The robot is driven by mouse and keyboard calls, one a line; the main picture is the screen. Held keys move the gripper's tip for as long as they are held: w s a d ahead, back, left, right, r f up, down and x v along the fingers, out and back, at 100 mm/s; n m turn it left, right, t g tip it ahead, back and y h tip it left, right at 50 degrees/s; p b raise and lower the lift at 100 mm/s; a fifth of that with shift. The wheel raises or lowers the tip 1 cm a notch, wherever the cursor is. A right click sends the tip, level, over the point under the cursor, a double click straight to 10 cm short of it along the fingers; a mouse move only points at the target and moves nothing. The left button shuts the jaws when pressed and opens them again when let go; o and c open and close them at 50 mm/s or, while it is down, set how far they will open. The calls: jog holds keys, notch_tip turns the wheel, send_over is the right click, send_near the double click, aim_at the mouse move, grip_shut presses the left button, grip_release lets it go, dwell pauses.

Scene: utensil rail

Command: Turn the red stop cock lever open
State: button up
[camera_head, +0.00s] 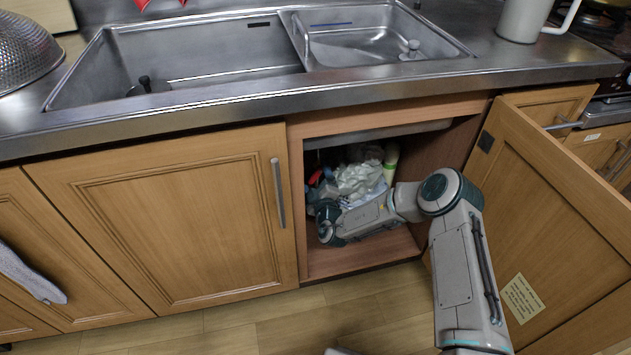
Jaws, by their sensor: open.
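A small red patch (315,177) shows at the left inside the open cupboard under the sink. I cannot tell whether it is the stop cock lever; no clear lever or pipe shows. My arm reaches in through the opening, and its wrist (330,222) is low at the left of the cupboard, below the red patch. My gripper's fingers are hidden beyond the wrist and the clutter, so I cannot see whether they touch anything.
A crumpled pale bag (362,180) and a green-topped bottle (391,155) crowd the cupboard. Its open door (545,200) stands right of my arm. A closed door (170,220) is on the left. The steel counter edge (250,107) runs above. The floor (300,318) in front is clear.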

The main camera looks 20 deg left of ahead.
jog(key=c, duration=1)
jog(key=shift+d+n+p, duration=0.1)
jog(key=shift+n+p, duration=0.2)
jog(key=shift+p, duration=0.15)
jog(key=shift+w+d+n+p, duration=0.1)
jog(key=shift+n+p, duration=0.8)
jog(key=shift+p, duration=0.15)
jog(key=shift+w+d+f+n+p, duration=0.15)
jog(key=shift+d+f+n+p, duration=0.05)
jog(key=shift+n+p, duration=0.8)
jog(key=shift+w+d+f+n+p, duration=0.15)
jog(key=shift+n+p, duration=0.6)
jog(key=shift+n, duration=0.45)
jog(key=shift+f, duration=0.1)
jog(key=o, duration=1)
jog(key=shift+s, duration=0.1)
